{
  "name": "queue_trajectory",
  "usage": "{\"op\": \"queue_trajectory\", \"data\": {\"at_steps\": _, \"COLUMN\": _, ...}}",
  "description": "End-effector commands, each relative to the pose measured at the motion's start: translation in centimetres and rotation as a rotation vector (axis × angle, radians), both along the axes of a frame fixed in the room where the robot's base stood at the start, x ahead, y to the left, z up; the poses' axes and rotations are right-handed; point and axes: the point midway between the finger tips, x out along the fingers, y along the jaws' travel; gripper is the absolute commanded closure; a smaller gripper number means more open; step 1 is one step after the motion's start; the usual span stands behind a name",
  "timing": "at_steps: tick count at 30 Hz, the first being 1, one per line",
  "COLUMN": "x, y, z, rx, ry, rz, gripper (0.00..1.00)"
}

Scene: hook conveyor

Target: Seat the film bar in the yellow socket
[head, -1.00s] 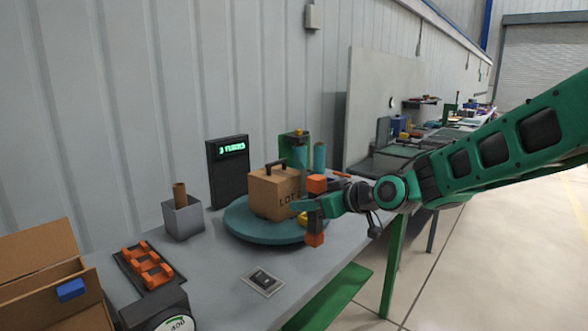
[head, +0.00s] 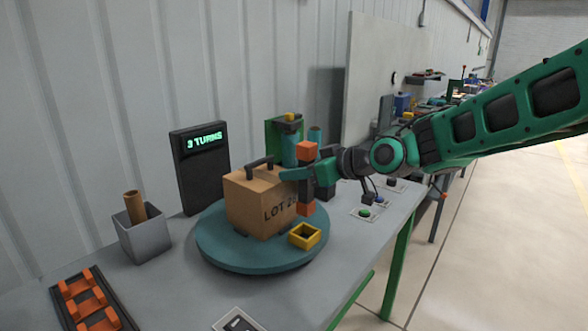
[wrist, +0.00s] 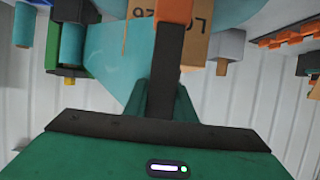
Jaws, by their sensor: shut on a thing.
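The film bar (head: 306,190), dark with an orange block at each end, stands upright in my gripper (head: 303,174), which is shut on its middle. The yellow socket (head: 305,237) is a small, square, open-topped box near the front right edge of the teal turntable (head: 230,258). In the head view the bar's lower orange end appears just above the socket, apart from it and in front of the carton's right side. The wrist view shows the bar's dark shaft (wrist: 166,70) between the fingers; one orange end is cut off by the frame. The socket is not clear there.
A carton (head: 256,205) with a black handle stands on the turntable beside the socket. A dark display (head: 200,170) reads "3 TURNS". A green stand (head: 284,133) with teal cylinders is behind. A grey bin (head: 141,238) and orange rack (head: 92,300) are at left.

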Motion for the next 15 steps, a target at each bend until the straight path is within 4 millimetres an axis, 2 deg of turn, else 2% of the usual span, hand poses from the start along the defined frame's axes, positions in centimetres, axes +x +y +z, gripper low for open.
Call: {"op": "queue_trajectory", "data": {"at_steps": 15, "x": -0.2, "y": 0.4, "z": -4.0, "rx": 0.001, "ry": 0.002, "rz": 0.006, "gripper": 1.0}}
